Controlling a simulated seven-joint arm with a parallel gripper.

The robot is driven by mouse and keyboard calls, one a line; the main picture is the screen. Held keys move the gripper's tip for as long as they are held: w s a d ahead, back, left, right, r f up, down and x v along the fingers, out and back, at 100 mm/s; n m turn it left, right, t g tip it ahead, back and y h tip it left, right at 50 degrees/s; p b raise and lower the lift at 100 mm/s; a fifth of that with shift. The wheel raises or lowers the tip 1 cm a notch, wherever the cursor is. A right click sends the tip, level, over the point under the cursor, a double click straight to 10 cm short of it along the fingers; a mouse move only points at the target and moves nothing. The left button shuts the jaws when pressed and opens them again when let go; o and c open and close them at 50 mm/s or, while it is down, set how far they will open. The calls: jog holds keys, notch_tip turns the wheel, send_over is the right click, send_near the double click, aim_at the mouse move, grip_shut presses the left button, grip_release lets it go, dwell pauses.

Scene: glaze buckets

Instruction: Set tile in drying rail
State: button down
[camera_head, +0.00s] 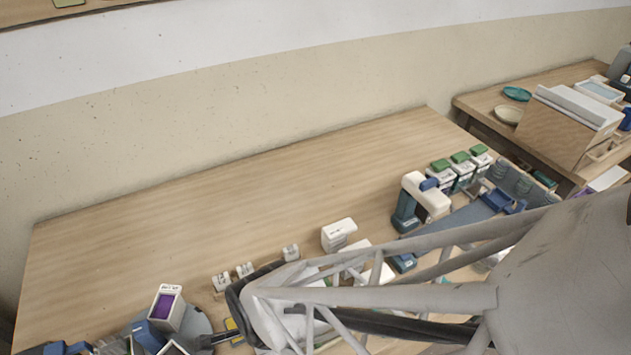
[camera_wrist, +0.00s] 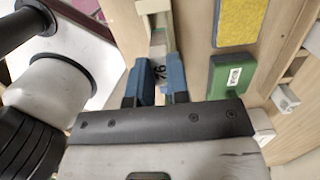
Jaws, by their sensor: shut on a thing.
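In the wrist view my gripper (camera_wrist: 159,80) has two blue fingertips, shut on a small pale tile (camera_wrist: 158,72) marked "76". The tile shows as a narrow strip between the fingers, and its far end lies close to a cream-coloured piece (camera_wrist: 153,7) at the top edge. I cannot tell whether they touch. I cannot make out the drying rail for certain in either view. In the head view my own arm covers much of the lower middle, and the tile cannot be made out there.
A yellow pad (camera_wrist: 236,22) and a green block (camera_wrist: 232,75) lie right of the gripper. Small labelled blocks (camera_head: 291,252), a white container (camera_head: 338,234) and green-lidded containers (camera_head: 461,172) stand to the right. The table's back left is clear.

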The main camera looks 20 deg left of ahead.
jog(key=shift+f, duration=1.05)
jog(key=shift+f, duration=0.35)
dwell(0.5)
jog(key=c, duration=1)
grip_release()
jog(key=shift+r, duration=0.1)
jog(key=shift+r, duration=3.4)
